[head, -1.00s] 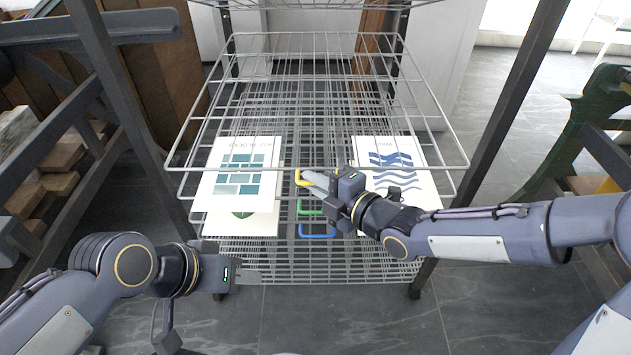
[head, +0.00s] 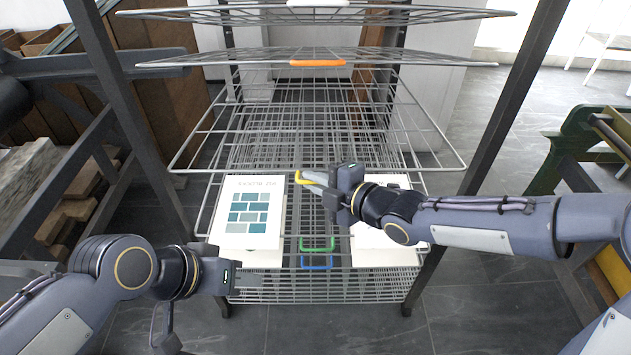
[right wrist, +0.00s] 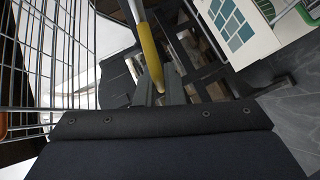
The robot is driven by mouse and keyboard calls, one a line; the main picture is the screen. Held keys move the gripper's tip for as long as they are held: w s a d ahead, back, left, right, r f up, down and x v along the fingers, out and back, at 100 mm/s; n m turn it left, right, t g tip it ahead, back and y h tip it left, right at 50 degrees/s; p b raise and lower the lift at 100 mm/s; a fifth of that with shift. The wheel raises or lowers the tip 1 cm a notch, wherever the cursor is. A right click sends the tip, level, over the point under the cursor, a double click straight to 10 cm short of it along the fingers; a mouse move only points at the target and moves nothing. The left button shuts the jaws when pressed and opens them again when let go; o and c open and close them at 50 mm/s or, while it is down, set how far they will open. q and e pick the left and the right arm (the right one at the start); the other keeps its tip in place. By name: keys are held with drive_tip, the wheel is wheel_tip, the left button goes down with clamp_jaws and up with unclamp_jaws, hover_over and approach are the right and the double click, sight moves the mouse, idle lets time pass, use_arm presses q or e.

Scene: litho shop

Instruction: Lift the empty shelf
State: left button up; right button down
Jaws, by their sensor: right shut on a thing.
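The empty wire shelf (head: 200,169) spans the rack, with nothing lying on it. Its yellow handle (head: 306,178) is at the front middle. My right gripper (head: 318,177) is shut on this handle; the right wrist view shows the yellow bar (right wrist: 150,55) running down to between the fingers (right wrist: 165,92). The shelf's back part sits inside the rack, behind its front edge. My left gripper (head: 247,276) hangs at the lower left, away from the empty shelf, near the front of the lower shelves; its finger opening is not clear.
Below are shelves with a green handle (head: 317,243) and a blue handle (head: 316,262). A tile print (head: 248,212) lies left, another print (head: 372,240) right, partly behind my arm. Above is a shelf with an orange handle (head: 317,62). Dark posts (head: 500,125) flank the rack.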

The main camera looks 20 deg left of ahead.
drive_tip(key=w+r+m+h+p, duration=0.1)
drive_tip(key=w+r+p, duration=0.2)
drive_tip(key=r+p, duration=1)
drive_tip(key=a+p, duration=0.1)
drive_tip(key=p, duration=0.2)
drive_tip(key=shift+w+g, duration=0.15)
drive_tip(key=shift+g, duration=0.25)
drive_tip(key=c, duration=1.5)
unclamp_jaws()
drive_tip(key=shift+c, duration=0.2)
drive_tip(key=shift+d, duration=0.1)
